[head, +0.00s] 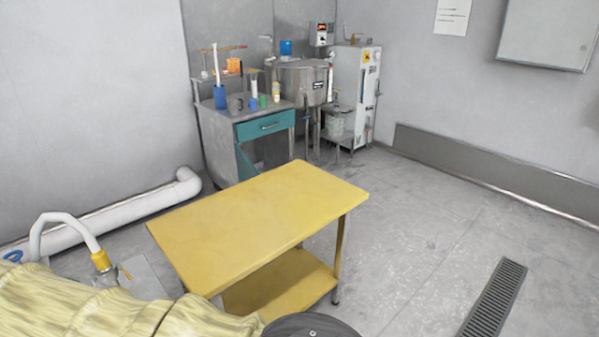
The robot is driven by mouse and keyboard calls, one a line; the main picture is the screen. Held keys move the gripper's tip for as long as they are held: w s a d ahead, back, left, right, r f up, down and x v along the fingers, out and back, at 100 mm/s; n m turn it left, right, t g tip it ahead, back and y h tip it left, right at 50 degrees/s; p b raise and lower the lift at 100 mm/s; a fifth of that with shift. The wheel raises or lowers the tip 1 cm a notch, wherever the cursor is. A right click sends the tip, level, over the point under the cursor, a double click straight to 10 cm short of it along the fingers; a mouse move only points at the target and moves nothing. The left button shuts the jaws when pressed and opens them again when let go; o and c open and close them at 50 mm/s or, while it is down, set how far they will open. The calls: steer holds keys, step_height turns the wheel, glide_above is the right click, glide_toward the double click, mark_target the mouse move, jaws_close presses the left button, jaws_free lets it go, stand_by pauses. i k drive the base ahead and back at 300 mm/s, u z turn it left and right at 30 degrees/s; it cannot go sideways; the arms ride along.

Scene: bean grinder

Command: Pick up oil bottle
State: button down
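I cannot make out for sure which item is the oil bottle. Several small containers stand on the metal bench (232,121) at the back. They include a blue container (220,98) with a tall white piece rising from it, a green one (263,101) and a slim pale one (276,92) with a yellowish base. They are too small to identify. My gripper is not in view.
A bare yellow two-tier table (258,216) stands in front of the bench. A steel vat (301,82) and a white cabinet machine (352,88) are behind. White pipe (110,216) runs along the left wall. Yellowish sacks (80,312) fill the lower left. Floor at right is clear.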

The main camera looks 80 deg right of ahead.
mark_target(276, 91)
steer(key=z, duration=2.35)
steer(key=i, duration=1.65)
